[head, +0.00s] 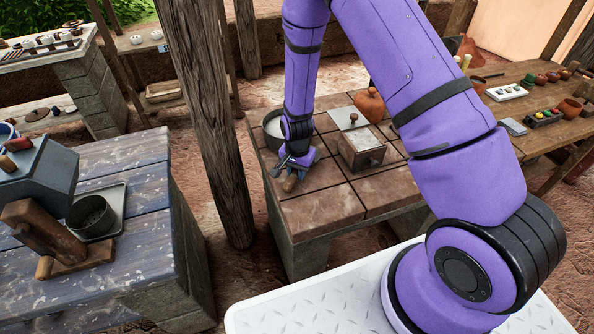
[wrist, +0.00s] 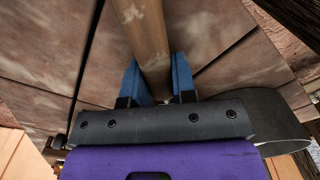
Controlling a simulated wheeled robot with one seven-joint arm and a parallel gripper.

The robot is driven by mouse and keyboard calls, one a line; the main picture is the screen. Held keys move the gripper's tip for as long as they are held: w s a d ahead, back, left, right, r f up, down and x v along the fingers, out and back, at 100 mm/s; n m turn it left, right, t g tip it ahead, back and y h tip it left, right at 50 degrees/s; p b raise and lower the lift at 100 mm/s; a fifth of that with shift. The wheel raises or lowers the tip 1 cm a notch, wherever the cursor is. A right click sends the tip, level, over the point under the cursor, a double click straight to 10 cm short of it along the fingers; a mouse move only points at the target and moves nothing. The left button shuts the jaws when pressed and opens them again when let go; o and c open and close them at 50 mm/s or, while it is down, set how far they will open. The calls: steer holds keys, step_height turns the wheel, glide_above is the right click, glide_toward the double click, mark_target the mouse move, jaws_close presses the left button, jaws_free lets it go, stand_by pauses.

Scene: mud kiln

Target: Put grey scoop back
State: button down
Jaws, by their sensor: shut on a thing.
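My gripper (head: 292,172) is low over the tiled table (head: 325,205), at its left end, just in front of a dark round pot (head: 264,132) with pale contents. In the wrist view, my gripper's blue fingers (wrist: 155,75) are shut on a brown wooden handle (wrist: 147,40), which I take to be the grey scoop's. The handle runs away from the fingers over the tiles. Its end also shows below my gripper in the head view (head: 290,184). The scoop's bowl is not clearly visible. I cannot tell whether the scoop touches the table.
A wooden box with a metal top (head: 361,150) and an orange clay jug (head: 370,104) stand right of my gripper. A wooden post (head: 211,120) rises left of the table. A blue-grey workbench (head: 125,165) is at left. The table's front tiles are clear.

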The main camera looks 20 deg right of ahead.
steer(key=c, duration=0.9)
jaws_free()
steer(key=shift+c, duration=0.2)
steer(key=s+d+r+n+t, duration=0.1)
steer(key=s+r, duration=0.2)
steer(key=r, duration=0.9)
steer(key=s+d+r+n+t+y, duration=0.1)
steer(key=s+d+r+n, duration=0.1)
steer(key=r, duration=1)
steer(key=s+d+r+n, duration=0.1)
steer(key=s+r, duration=0.2)
steer(key=r, duration=0.9)
steer(key=s+d+r+n+t, duration=0.1)
steer(key=s+d+r+n, duration=0.1)
steer(key=s+r, duration=0.4)
steer(key=s+d+r+n+t+h, duration=0.1)
steer(key=s+r, duration=0.5)
steer(key=s, duration=0.7)
steer(key=shift+s+d+r+n+t, duration=0.25)
steer(key=shift+d+n+t, duration=0.35)
steer(key=shift+d+n, duration=0.35)
